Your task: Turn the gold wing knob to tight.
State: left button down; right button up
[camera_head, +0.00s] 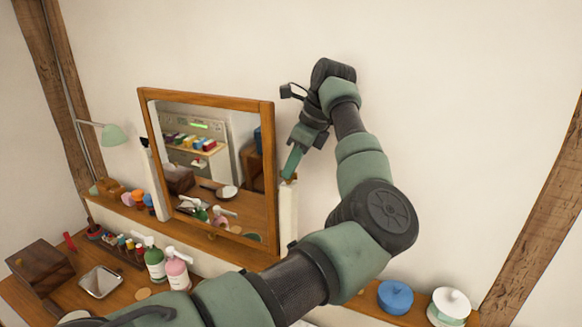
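A wood-framed tilting mirror (272,170) stands on the shelf against the wall, between two pale posts. My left arm comes in from the bottom left and bends up in front of the wall. My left gripper (292,164) points down at the top of the right post (289,215), beside the mirror's right edge. Its fingers show edge-on, so I cannot tell whether they are open or shut. A small gold-brown bit (290,180) shows just under the fingertips; it may be the gold wing knob, mostly hidden. The knob's setting is not readable. My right gripper is not in view.
Pink (177,272) and green-labelled (155,262) pump bottles, a small tray (100,281) and a dark wooden box (40,267) are on the lower left surface. A blue pot (395,297) and white lidded jar (449,306) stand lower right.

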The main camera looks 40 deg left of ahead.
pick_arm(q)
jog(key=shift+f, duration=0.1)
jog(key=shift+f+b, duration=0.1)
jog(key=shift+b, duration=0.35)
jog(key=shift+f+m+t+b, duration=0.15)
jog(key=shift+m+t+b, duration=0.25)
jog(key=shift+m+b, duration=0.75)
jog(key=shift+s+m+t+b, duration=0.15)
jog(key=shift+m+t+b, duration=0.25)
jog(key=shift+m+b, duration=0.6)
jog(key=shift+r+m+t+b, duration=0.2)
jog(key=shift+m+t+b, duration=0.1)
jog(key=shift+m+b, duration=0.5)
jog(key=c, duration=1.4)
grip_release()
